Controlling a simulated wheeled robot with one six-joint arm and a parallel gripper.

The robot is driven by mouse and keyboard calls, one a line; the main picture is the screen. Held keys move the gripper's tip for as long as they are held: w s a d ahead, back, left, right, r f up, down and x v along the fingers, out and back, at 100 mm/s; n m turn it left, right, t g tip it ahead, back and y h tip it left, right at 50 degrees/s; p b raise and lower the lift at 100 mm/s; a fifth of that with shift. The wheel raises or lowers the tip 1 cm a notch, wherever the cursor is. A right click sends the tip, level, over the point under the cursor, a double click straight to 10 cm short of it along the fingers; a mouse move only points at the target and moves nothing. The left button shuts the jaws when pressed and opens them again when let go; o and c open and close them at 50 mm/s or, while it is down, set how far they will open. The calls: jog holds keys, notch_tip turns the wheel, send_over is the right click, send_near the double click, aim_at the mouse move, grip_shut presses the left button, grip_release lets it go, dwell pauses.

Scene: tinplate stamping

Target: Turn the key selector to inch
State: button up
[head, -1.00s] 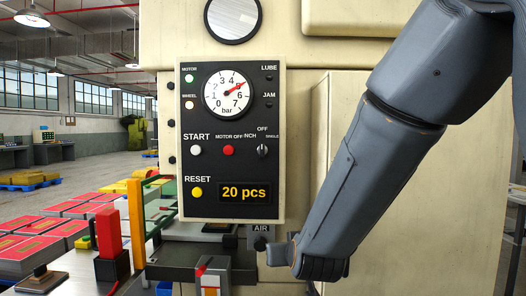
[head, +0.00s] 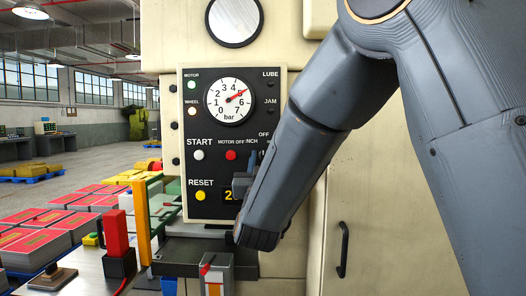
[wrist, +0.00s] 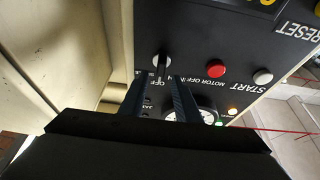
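The key selector (wrist: 161,62) is a small knob on the black control panel (head: 225,75). In the wrist view, which shows the panel upside down, it stands roughly upright, in line with the OFF label. The inch label (head: 251,141) is partly covered in the head view, where my arm hides the selector. My gripper (wrist: 158,76) is open, its two dark fingers pointing at the panel on either side of the selector's line. I cannot tell whether the fingertips reach around the knob; no contact shows. In the head view the gripper (head: 243,172) is in front of the panel's lower right.
Near the selector are the red motor-off button (head: 231,155), the white start button (head: 199,155) and the yellow reset button (head: 200,195). A pressure gauge (head: 228,97) is above. A red block (head: 119,232) and an orange post (head: 141,222) stand below left.

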jog(key=shift+p+x, duration=0.3)
jog(key=shift+x, duration=0.9)
grip_shut()
jog(key=shift+n, duration=0.4)
jog(key=n+y, duration=0.1)
jog(key=n, duration=0.2)
jog(key=n+y+b, duration=0.1)
jog(key=n+y, duration=0.1)
jog(key=n, duration=0.1)
jog(key=shift+a+y, duration=0.1)
jog(key=shift+y, duration=0.2)
jog(key=n+g+y, duration=0.1)
jog(key=n, duration=0.1)
jog(key=n+y+b, duration=0.1)
jog(key=n, duration=0.2)
jog(key=shift+a+f+n+g, duration=0.1)
jog(key=shift+a+n+g, duration=0.1)
jog(key=shift+n+g, duration=0.15)
jog(key=shift+n+g+y, duration=0.25)
jog(key=shift+y, duration=0.05)
